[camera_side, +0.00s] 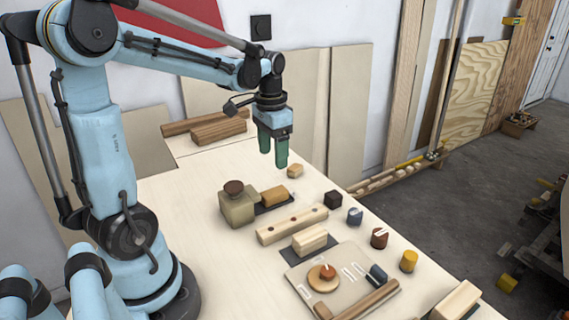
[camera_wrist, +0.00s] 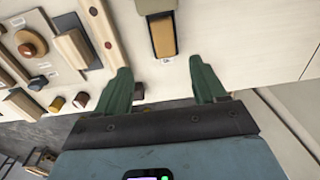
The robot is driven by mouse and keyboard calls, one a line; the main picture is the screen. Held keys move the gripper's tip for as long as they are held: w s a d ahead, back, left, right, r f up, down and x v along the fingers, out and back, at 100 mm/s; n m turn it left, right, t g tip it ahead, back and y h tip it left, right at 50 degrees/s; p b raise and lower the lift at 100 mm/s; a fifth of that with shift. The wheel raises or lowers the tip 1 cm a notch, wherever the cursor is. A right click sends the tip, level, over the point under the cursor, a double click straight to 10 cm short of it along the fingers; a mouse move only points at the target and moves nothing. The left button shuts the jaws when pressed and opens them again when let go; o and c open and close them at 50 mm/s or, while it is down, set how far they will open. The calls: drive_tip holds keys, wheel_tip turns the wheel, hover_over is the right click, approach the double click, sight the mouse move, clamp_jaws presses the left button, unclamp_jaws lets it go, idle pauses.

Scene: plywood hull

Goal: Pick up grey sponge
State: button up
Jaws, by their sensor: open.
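My gripper (camera_side: 273,160) hangs over the back part of the light table, its two green fingers pointing down, apart and empty. In the wrist view its fingertips (camera_wrist: 160,66) are spread, with bare table between them. I cannot pick out a clearly grey sponge in either view. An orange-brown block (camera_side: 274,196) lies on a dark flat pad (camera_side: 260,208), below and in front of the gripper. In the wrist view the block (camera_wrist: 163,35) is just beyond the fingertips. A small tan piece (camera_side: 294,170) lies on the table near the gripper.
A greenish-beige box (camera_side: 237,209) with a brown knob stands beside the pad. A long wooden bar (camera_side: 292,224), a pale block (camera_side: 309,239) and a board (camera_side: 301,272) lie nearer the front. A dark cube (camera_side: 333,198) and several small pieces line the right edge. Brown wood pieces (camera_side: 218,130) lie behind.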

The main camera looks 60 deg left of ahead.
sight(273, 192)
drive_tip(key=shift+a+f, duration=0.2)
drive_tip(key=shift+f, duration=2.9)
drive_tip(key=shift+a+f, duration=0.2)
drive_tip(key=shift+f, duration=2.85)
drive_tip(key=c, duration=1.1)
drive_tip(key=shift+c, duration=0.2)
drive_tip(key=shift+r, duration=0.15)
